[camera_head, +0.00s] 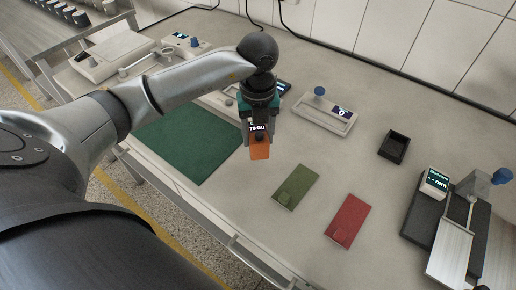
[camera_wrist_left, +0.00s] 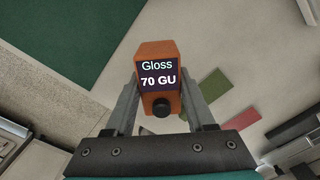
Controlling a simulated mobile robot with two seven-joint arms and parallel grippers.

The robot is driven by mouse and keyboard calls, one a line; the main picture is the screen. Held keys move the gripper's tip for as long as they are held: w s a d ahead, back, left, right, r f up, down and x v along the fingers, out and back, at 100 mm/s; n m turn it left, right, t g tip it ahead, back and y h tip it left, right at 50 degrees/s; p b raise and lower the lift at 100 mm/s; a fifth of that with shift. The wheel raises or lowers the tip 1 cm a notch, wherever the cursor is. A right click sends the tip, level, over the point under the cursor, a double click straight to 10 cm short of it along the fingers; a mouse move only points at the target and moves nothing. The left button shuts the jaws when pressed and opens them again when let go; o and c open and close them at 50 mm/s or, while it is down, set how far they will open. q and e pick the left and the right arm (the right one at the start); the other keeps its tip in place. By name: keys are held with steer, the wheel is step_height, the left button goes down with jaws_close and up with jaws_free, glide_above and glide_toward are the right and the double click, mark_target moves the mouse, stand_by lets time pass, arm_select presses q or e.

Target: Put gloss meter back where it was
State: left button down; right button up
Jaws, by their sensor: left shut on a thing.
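The orange gloss meter (camera_head: 260,152) is held between the fingers of my left gripper (camera_head: 259,142), seemingly above the bench top between the green mat and the olive panel. In the left wrist view the gloss meter (camera_wrist_left: 158,68) sits between both fingers, with its dark display reading "Gloss 70 GU" and a black round knob below. My left gripper (camera_wrist_left: 160,100) is shut on it. A small empty black tray (camera_head: 394,146) lies on the bench to the right. My right gripper does not show.
A dark green mat (camera_head: 185,138) lies left of the gripper. An olive panel (camera_head: 296,187) and a red panel (camera_head: 348,221) lie to its right. A white instrument (camera_head: 325,118) stands behind, and a thickness gauge (camera_head: 440,225) at far right. Bench between panels and black tray is clear.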

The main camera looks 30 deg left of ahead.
arm_select(q)
steer(key=shift+f+b, duration=0.35)
steer(key=shift+f, duration=1.95)
steer(key=shift+f, duration=0.15)
steer(key=shift+c, duration=1.2)
jaws_free()
steer(key=shift+r, duration=0.3)
step_height(320, 180, up, 12)
steer(key=shift+f+p, duration=0.15)
steer(key=shift+p, duration=0.7)
